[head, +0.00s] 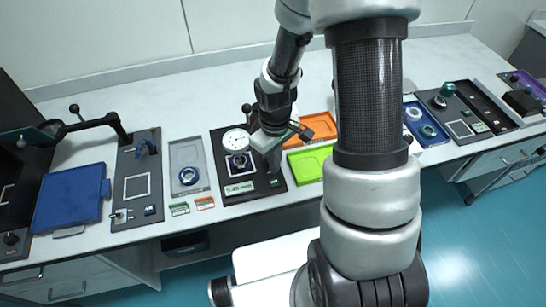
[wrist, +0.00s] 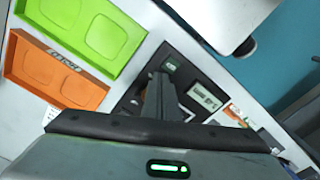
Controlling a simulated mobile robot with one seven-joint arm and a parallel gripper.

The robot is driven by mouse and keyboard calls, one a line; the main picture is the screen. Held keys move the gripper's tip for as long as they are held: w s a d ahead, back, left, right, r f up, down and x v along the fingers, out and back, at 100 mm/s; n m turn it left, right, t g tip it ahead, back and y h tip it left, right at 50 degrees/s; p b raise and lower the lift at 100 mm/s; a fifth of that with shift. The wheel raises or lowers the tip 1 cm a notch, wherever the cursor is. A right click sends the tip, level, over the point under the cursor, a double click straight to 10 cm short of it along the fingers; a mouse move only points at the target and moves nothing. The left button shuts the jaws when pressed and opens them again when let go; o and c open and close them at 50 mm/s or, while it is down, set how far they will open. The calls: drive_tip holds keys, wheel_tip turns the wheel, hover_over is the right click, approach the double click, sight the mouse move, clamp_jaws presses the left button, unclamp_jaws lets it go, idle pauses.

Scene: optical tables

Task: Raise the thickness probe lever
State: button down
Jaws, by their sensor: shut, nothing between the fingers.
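The thickness probe stands on a black base (head: 232,192) in the head view, with a round white dial (head: 235,139) at its back left. A dark ball knob (head: 247,107), apparently the lever's end, shows above the dial beside my wrist. The rest of the lever is hidden behind my arm. In the wrist view, my gripper (wrist: 158,80) is over the black base (wrist: 185,72); the dial and lever are not visible there. I cannot tell whether the fingers touch anything.
Orange (head: 318,128) and green (head: 309,162) trays lie right of the probe. A grey tray (head: 189,167) with a ring lies left. Farther left are a black fixture (head: 138,185) and a blue tray (head: 71,198). My arm hides part of the bench.

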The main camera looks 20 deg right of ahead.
drive_tip(key=shift+w, duration=1.6)
drive_tip(key=shift+r, duration=0.15)
drive_tip(key=shift+s+r+p, duration=0.2)
drive_tip(key=shift+r+p, duration=0.7)
drive_tip(key=shift+r, duration=0.25)
drive_tip(key=shift+s+r+p, duration=0.25)
drive_tip(key=shift+r+p, duration=0.65)
drive_tip(key=shift+r, duration=0.2)
drive_tip(key=shift+s+r+p, duration=0.2)
drive_tip(key=shift+r+p, duration=0.7)
drive_tip(key=shift+r, duration=0.25)
